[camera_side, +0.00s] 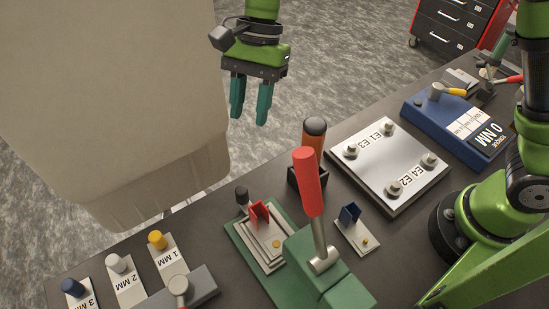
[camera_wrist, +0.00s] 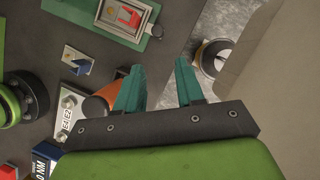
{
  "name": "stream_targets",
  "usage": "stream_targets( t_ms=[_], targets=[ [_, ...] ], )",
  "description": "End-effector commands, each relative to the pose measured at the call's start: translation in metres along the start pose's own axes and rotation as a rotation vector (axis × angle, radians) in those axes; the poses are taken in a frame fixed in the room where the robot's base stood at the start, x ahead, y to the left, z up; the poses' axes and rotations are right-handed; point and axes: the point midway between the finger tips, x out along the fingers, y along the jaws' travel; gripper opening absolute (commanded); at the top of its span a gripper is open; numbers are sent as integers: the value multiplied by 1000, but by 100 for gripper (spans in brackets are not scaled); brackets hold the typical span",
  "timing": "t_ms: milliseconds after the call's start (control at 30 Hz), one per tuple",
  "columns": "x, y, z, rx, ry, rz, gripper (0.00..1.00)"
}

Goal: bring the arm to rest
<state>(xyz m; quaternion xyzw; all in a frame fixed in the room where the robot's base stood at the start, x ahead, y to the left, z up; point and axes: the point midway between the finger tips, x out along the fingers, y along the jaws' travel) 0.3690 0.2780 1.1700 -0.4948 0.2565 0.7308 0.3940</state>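My gripper (camera_side: 250,108) hangs at the top middle of the side view, fingers pointing down. Its two teal fingers are apart with nothing between them. It is raised, and in the picture it appears beyond the bench edge, above the grey floor. In the wrist view the open fingers (camera_wrist: 160,65) point away from the camera, with bench and floor behind them. The tool with an orange handle (camera_wrist: 98,104) shows beside the left finger, partly hidden by the gripper; I cannot tell its distance from the finger.
The dark bench holds a green press with a red lever (camera_side: 308,182), a black-topped orange handle (camera_side: 314,138), a silver plate (camera_side: 372,160) with studs, a blue torque unit (camera_side: 440,130) and labelled knobs (camera_side: 157,240). A large beige panel (camera_side: 110,90) stands left of my gripper.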

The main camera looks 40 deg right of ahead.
Motion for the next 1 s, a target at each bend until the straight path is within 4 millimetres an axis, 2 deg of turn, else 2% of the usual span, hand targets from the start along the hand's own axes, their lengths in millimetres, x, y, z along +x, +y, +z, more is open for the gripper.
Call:
stream_targets(
  t_ms=[167,300,500,700,800,1000],
  targets=[
    [-39,26,-18,-91,48,-101,38],
    [-78,70,-40,-228,144,-219,38],
    [-110,142,-67,-425,343,-349,38],
    [-114,206,-85,-592,572,-407,38],
    [-110,228,-91,-649,663,-410,38],
    [-104,246,-97,-704,751,-402,38]
  ],
)
